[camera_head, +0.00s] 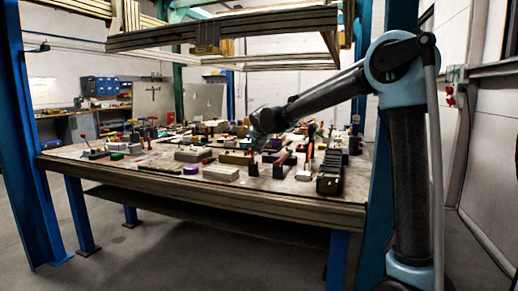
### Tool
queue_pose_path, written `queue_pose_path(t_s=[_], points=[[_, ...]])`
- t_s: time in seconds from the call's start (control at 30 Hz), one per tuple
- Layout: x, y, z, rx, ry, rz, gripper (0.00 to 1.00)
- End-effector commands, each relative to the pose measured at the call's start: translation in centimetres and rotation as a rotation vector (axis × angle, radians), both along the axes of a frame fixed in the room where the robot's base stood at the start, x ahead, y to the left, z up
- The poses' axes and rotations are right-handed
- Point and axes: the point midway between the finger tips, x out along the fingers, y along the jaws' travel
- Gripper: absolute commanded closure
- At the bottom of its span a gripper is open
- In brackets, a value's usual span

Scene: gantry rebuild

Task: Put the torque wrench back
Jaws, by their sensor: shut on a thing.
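My gripper (258,143) is at the end of my arm, pointing down over the middle right of the workbench (240,196). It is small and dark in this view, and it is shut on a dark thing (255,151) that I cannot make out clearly. I cannot tell the torque wrench apart from the other tools on the crowded bench. Whether the held thing touches the bench is not clear.
A black slotted block (329,184) stands at the bench's right front. Pale blocks (220,173) and a purple piece (191,170) lie to the left. Gantry beams (225,29) hang above; blue posts stand at both sides.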

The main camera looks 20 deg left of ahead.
Motion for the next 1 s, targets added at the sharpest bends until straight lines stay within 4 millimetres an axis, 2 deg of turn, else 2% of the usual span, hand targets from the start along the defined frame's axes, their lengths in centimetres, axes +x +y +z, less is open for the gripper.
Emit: queue_pose_path(t_s=[0.5, 1.0], points=[[0.0, 0.0, -1.9, 0.0, -0.001, 0.0, 1.0], [0.0, -0.1, -2.0, 0.003, -0.002, -0.001, 1.0]])
